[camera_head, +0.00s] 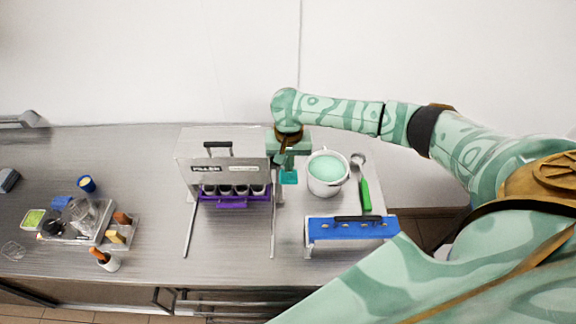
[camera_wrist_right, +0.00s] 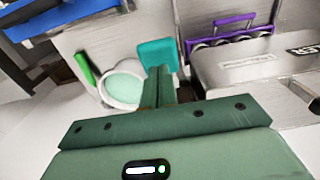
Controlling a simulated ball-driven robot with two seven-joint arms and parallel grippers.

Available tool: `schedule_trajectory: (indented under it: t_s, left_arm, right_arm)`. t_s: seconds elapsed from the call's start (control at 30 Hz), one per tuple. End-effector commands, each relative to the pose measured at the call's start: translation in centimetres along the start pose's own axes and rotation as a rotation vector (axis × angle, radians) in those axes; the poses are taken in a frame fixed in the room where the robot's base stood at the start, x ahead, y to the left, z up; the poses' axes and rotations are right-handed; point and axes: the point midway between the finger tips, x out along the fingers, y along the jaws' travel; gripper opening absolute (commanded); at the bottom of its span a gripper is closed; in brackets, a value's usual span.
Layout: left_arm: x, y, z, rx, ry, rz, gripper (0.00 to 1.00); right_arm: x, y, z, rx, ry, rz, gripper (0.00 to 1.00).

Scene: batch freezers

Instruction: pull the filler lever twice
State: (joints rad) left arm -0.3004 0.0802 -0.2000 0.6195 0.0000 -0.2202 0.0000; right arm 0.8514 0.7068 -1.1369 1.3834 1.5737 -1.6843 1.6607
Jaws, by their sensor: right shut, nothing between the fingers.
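The filler (camera_head: 222,172) is a grey box labelled FILLER near the middle of the counter; it also shows at the right of the right wrist view (camera_wrist_right: 250,68). A teal block (camera_head: 289,178), which looks like the filler lever's handle, is at its right side. It also shows in the wrist view (camera_wrist_right: 158,50), partly hidden behind the fingers. My right gripper (camera_head: 286,160) is shut and empty, by the filler's right side; its closed fingers (camera_wrist_right: 160,84) overlap the teal block. I cannot tell whether they touch it. My left gripper is not in view.
A purple tray (camera_head: 230,203) holds several cups under the filler. A white pot (camera_head: 322,187) of pale green mix stands to the right, beside a green-handled scoop (camera_head: 365,194) and a blue-fronted rack (camera_head: 345,230). Jars and tools stand at the left. The counter between is clear.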

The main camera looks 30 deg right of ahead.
Motion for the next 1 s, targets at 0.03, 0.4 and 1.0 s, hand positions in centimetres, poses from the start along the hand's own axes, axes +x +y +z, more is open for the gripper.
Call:
schedule_trajectory:
  t_s: [0.03, 0.4, 1.0]
  left_arm:
    - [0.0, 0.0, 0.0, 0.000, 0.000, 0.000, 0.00]
    - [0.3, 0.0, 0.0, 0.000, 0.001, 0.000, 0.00]
    - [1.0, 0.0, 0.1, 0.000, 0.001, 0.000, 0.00]
  right_arm:
    - [0.0, 0.0, 0.0, 0.000, 0.000, 0.000, 0.00]
    - [1.5, 0.0, 0.0, 0.002, -0.002, 0.000, 0.00]
    - [4.6, 0.0, 0.0, 0.001, -0.001, 0.001, 0.00]
